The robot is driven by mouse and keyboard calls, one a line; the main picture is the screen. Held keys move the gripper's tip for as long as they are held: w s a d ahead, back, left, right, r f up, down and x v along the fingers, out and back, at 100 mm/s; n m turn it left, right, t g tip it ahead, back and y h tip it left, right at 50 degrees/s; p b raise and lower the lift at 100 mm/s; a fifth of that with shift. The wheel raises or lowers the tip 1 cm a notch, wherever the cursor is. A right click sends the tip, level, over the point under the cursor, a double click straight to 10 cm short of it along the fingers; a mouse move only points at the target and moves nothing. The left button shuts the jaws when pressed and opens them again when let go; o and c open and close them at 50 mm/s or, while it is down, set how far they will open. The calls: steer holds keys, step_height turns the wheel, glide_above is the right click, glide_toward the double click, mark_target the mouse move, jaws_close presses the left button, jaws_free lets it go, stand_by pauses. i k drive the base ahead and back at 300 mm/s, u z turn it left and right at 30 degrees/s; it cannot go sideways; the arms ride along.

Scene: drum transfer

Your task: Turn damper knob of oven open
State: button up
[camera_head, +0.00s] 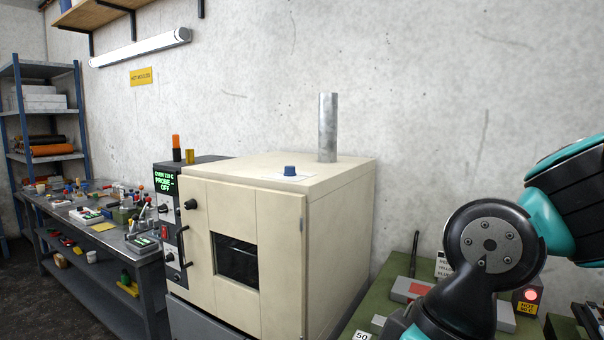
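The cream oven (340,230) stands in the middle of the view, its door with a dark window (236,259) shut. On its top, near the front, a small blue knob (290,170) sits on a white plate; it looks like the damper knob. I cannot tell which way the knob is turned. A metal flue pipe (328,127) rises behind it from the oven top. My arm shows at the right, apart from the oven. My gripper is out of view.
The control panel (164,205) at the oven's left has a green display reading "PROBE – OFF". A cluttered bench (75,220) stands farther left. A green table (362,313) with boxes and a red lamp (530,295) is at right. Space above the oven is clear beside the pipe.

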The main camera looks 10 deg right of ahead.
mark_target(289, 171)
steer(key=u, duration=0.85)
steer(key=i, duration=0.8)
steer(key=z, duration=0.65)
steer(key=i, duration=0.55)
steer(key=z, duration=0.45)
